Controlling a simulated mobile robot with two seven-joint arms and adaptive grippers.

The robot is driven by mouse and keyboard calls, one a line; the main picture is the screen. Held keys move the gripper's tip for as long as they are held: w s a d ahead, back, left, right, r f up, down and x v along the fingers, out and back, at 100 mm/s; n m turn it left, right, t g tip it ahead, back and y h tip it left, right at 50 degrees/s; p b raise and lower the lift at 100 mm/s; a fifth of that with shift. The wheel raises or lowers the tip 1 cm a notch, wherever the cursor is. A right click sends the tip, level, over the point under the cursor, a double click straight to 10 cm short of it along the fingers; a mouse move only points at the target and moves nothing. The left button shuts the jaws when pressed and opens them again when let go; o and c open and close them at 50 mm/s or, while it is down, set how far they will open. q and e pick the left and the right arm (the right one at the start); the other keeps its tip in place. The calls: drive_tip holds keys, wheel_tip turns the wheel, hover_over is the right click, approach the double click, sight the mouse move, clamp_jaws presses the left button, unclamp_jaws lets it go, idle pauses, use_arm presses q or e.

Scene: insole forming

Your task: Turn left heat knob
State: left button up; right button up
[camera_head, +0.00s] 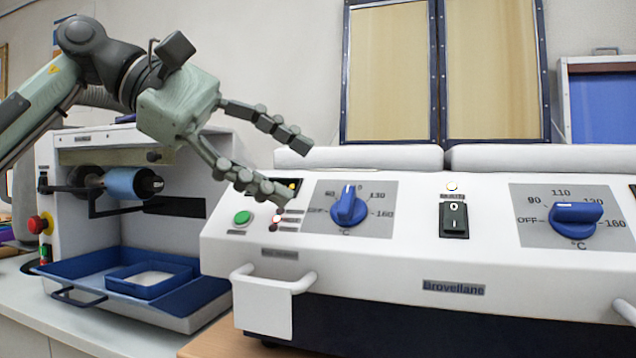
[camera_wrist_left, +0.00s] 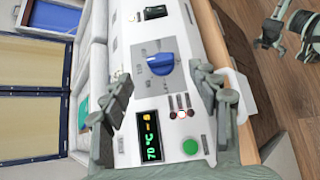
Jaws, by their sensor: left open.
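The left heat knob (camera_head: 348,206) is a blue dial on a grey scale plate on the white Brovellane machine (camera_head: 400,262). Its grip stands nearly upright, its top toward the middle of the scale. It also shows in the left wrist view (camera_wrist_left: 161,65). My left gripper (camera_head: 290,168) is open and empty, above and left of the knob, apart from it. In the left wrist view the knob lies beyond and between the two fingers (camera_wrist_left: 165,88). Part of my right arm, apparently with its gripper (camera_wrist_left: 278,32), shows at the upper right there; its jaws are unclear.
A right blue knob (camera_head: 576,215) and a black switch (camera_head: 453,220) sit on the same panel. A green button (camera_head: 243,217) and a lit display (camera_wrist_left: 151,137) reading 70 °C are left of the knob. A machine with a blue tray (camera_head: 75,275) stands at left.

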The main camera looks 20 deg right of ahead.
use_arm(q)
drive_tip(key=v, duration=0.5)
drive_tip(key=shift+a, duration=0.1)
idle(0.3)
